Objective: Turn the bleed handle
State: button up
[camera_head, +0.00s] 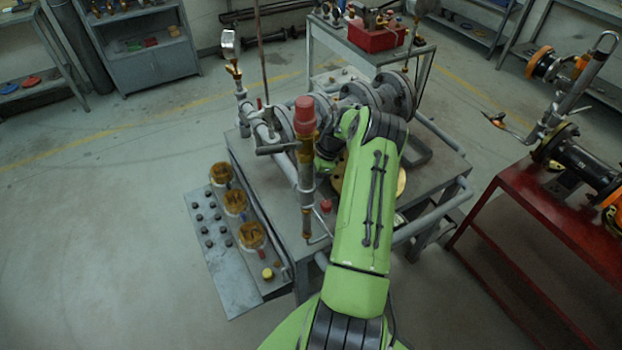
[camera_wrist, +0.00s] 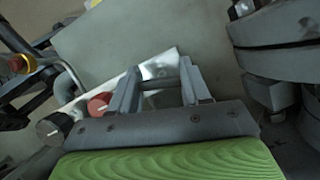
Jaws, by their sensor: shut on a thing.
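In the wrist view my gripper (camera_wrist: 162,72) has its two grey fingers a little apart, with a thin dark bar (camera_wrist: 158,86) between them. The bar looks like the bleed handle, and the fingers are shut on it. Its ends are hidden behind the fingers. In the head view my green arm reaches over the valve assembly (camera_head: 377,97) on the grey cart and hides most of my gripper and the handle. A red-capped upright stem (camera_head: 305,135) stands just left of my arm.
The grey cart (camera_head: 246,180) carries pipes, flanges and a gauge (camera_head: 228,42). A panel (camera_head: 222,268) with several knobs is at its left front. A red table (camera_head: 510,205) stands to the right. In the wrist view a red knob (camera_wrist: 98,103) and a large grey flange (camera_wrist: 280,30) are close by.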

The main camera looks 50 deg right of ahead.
jog(key=shift+n+g, duration=0.4)
jog(key=shift+n, duration=0.7)
jog(key=o, duration=1.1)
jog(key=shift+c, duration=0.2)
jog(key=shift+r, duration=0.1)
jog(key=p+v, duration=0.1)
jog(key=v, duration=1.4)
jog(key=shift+d+r, duration=0.2)
jog(key=shift+d, duration=0.15)
